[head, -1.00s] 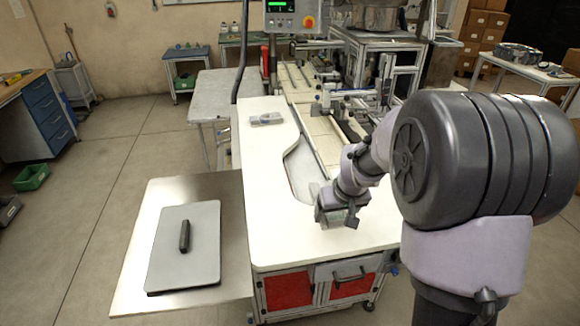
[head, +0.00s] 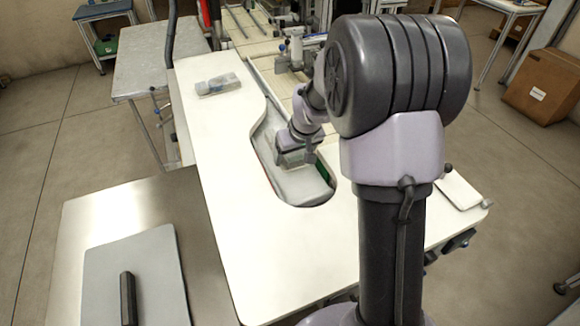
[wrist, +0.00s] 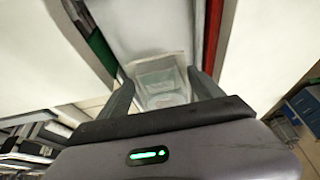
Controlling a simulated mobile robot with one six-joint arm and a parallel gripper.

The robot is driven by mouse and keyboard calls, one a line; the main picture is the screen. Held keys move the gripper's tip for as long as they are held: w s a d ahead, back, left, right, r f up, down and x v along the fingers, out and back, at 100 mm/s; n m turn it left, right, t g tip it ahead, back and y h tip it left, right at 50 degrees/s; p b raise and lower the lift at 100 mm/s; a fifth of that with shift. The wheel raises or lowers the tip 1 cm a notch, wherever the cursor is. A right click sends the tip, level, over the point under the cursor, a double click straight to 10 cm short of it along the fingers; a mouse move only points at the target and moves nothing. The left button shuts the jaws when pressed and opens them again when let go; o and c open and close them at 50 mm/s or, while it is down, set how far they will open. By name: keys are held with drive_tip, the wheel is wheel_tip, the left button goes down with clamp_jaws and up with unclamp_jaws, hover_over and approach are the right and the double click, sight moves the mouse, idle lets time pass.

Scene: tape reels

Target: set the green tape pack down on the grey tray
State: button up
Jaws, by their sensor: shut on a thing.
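My gripper (head: 297,158) is low over the sunken channel in the white worktop. In the wrist view my gripper (wrist: 160,88) has its two fingers on either side of a pale, clear-wrapped, faintly green pack (wrist: 163,78) and is shut on it. The pack's tape colour is hard to tell, and the gripper mostly hides the pack in the head view. Whether it touches the channel floor I cannot tell. The grey tray (head: 165,270) lies flat on a steel side table at the lower left, well apart from my gripper. A black bar (head: 128,298) stands out on the tray.
A clear-and-grey pack (head: 218,84) lies on the white worktop (head: 235,190) at the back left. A green strip (wrist: 97,45) and a red strip (wrist: 213,35) line the channel. The worktop between channel and steel table (head: 130,205) is clear.

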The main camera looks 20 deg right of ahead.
sight(293, 174)
wheel_tip(293, 174, down, 5)
drive_tip(key=shift+r+b, duration=0.1)
drive_tip(key=shift+b, duration=0.8)
drive_tip(key=shift+r, duration=0.15)
drive_tip(key=o, duration=1.3)
drive_tip(key=shift+w+f, duration=0.1)
drive_tip(key=shift+f, duration=0.1)
drive_tip(key=shift+r, duration=0.1)
